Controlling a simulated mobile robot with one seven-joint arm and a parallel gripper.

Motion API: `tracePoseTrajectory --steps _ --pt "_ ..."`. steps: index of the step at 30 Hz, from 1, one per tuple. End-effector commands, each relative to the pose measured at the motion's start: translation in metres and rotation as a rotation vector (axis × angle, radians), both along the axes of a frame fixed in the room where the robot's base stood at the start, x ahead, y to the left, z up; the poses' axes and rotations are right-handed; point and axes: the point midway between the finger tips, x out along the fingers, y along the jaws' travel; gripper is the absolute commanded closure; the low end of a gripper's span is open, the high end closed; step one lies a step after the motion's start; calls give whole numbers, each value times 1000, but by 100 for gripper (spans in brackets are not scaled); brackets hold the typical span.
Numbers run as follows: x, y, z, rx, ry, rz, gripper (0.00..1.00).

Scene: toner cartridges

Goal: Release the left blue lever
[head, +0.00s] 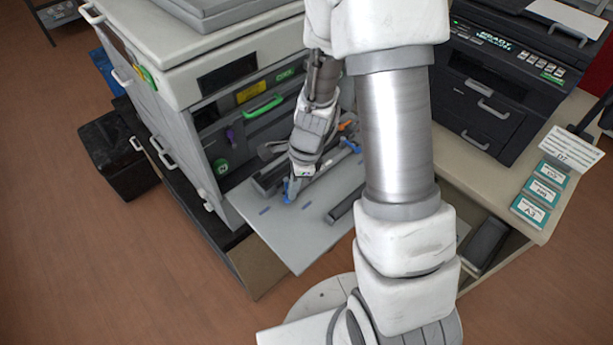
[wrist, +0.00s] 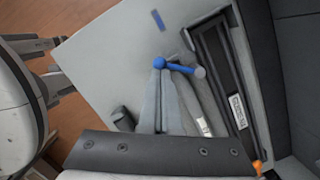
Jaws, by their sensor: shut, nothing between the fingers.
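The left blue lever (head: 287,190) is at the near left end of the dark cartridge assembly on the copier's open grey door. In the wrist view, the left blue lever (wrist: 182,67) has a round knob at its left end and an arm running right to a cylindrical tip. My gripper (head: 297,176) is over the lever in the head view. In the wrist view, the fingers of my gripper (wrist: 160,75) are shut and empty, their tips at the knob; I cannot tell whether they touch. A second blue lever (head: 351,146) shows farther right.
The open door (head: 298,250) has bare space at the front. An orange part (head: 346,126) is by the right end of the assembly. A black printer (head: 490,85) and several teal boxes (head: 529,210) stand on the right table. A black bin (head: 115,155) is at left.

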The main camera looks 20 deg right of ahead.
Motion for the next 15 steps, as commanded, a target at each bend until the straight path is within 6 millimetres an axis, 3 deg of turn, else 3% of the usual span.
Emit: tracePoseTrajectory --steps 15 --pt "3 24 1 -1 2 -443 100"
